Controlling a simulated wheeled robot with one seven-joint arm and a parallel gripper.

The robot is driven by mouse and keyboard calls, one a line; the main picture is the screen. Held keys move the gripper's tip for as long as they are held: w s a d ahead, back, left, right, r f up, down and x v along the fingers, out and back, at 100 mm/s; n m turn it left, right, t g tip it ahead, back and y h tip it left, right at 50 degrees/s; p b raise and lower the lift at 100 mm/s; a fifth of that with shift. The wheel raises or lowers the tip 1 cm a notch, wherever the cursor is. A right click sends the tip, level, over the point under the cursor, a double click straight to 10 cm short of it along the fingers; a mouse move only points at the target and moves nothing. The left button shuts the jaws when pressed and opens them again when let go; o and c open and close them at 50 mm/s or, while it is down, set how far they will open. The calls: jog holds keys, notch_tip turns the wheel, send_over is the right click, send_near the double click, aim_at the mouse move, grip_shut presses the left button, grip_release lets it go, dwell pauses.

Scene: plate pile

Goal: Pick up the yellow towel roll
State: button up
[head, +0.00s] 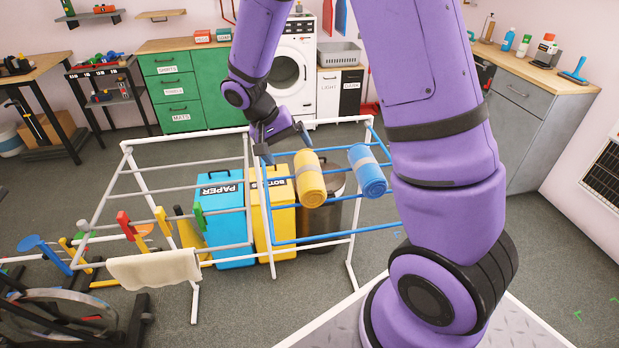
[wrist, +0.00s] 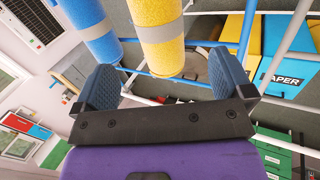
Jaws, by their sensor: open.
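The yellow towel roll (head: 312,185) has a grey band and lies on the blue rails of the drying rack (head: 328,240). My gripper (head: 284,146) is open and empty, just beyond the roll's far end in the head view. In the wrist view, the yellow roll (wrist: 161,45) extends down toward the space between the two spread fingers (wrist: 163,68), its near end close to the fingertips. I cannot tell whether a finger touches it. The roll's underside is hidden.
A blue towel roll (head: 366,172) lies on the same rails, right of the yellow one. Blue (head: 222,222) and yellow (head: 262,238) bins and a dark round bin (head: 336,222) stand below. A cream cloth (head: 155,269) hangs on the rack's front left.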

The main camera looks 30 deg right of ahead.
aim_at(305, 171)
jog(key=x, duration=0.4)
jog(key=shift+d+f, duration=0.1)
jog(key=shift+f, duration=0.25)
jog(key=shift+s+x, duration=0.15)
jog(key=shift+x, duration=1.4)
jog(key=shift+s+x, duration=0.15)
jog(key=shift+x, duration=1.35)
jog(key=shift+d+r, duration=0.1)
jog(key=shift+r, duration=0.05)
jog(key=c, duration=1.1)
jog(key=shift+r, duration=0.1)
